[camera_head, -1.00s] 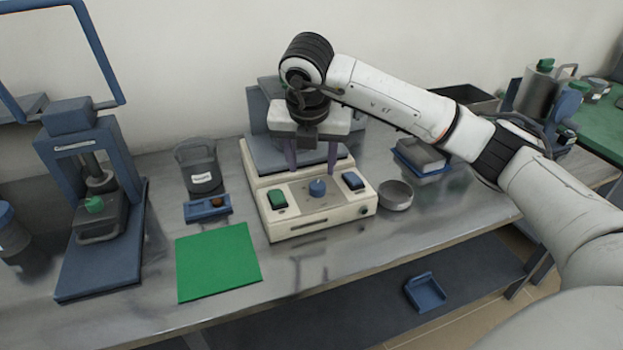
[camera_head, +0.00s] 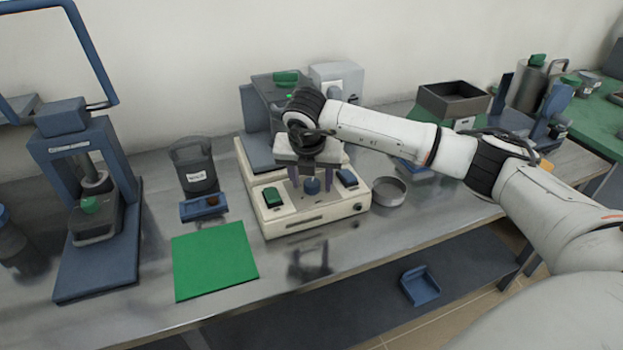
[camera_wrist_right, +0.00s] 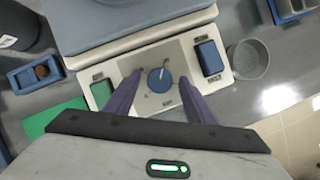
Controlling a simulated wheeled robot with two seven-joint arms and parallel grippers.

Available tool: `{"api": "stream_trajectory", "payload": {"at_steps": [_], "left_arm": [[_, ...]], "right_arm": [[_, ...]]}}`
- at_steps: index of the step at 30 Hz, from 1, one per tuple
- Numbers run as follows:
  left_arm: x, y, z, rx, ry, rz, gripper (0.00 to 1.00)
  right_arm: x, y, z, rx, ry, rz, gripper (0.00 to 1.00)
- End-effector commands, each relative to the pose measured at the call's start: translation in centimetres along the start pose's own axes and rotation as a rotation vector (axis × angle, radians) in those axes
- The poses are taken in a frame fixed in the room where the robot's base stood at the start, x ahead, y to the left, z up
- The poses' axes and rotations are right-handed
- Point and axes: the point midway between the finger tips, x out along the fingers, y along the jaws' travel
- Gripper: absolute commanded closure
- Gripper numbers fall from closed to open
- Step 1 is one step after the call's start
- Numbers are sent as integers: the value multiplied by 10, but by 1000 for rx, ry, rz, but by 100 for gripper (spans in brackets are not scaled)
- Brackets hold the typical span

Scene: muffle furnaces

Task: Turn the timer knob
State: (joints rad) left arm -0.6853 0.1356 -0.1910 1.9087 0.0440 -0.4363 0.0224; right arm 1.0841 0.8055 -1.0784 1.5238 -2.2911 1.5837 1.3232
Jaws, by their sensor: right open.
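The timer knob (camera_head: 312,186) is a round blue dial on the front panel of a cream-coloured machine (camera_head: 275,228). In the right wrist view the knob (camera_wrist_right: 160,80) shows a light pointer line and sits on a grey plate between a green switch and a blue switch. My right gripper (camera_head: 311,184) points down over the panel. In the right wrist view its two purple fingers (camera_wrist_right: 160,100) are apart, with the knob framed between and just beyond their tips. It does not appear to touch the knob. My left gripper is not in view.
A green switch (camera_head: 272,197) and a blue switch (camera_head: 347,177) flank the knob. A grey round dish (camera_head: 389,191) stands to the right of the machine. A green mat (camera_head: 213,262) and a small blue tray (camera_head: 190,212) lie to the left.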

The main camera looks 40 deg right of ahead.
Motion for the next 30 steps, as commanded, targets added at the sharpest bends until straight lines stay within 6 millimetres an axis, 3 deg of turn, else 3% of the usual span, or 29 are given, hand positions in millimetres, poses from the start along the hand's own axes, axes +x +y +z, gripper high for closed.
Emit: {"api": "stream_trajectory", "payload": {"at_steps": [2,9,10,18,27,28,30], "left_arm": [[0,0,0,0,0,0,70],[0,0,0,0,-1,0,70],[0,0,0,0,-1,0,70],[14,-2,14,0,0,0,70],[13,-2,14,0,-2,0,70],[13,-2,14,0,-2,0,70],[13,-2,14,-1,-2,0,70]], "right_arm": [[0,0,0,0,0,0,51],[0,0,0,0,1,0,91],[0,0,0,0,1,0,92],[2,3,-1,112,1,-44,92],[-1,2,0,130,0,-53,92],[-1,2,0,130,0,-53,66],[-1,2,0,130,0,-53,54]]}}
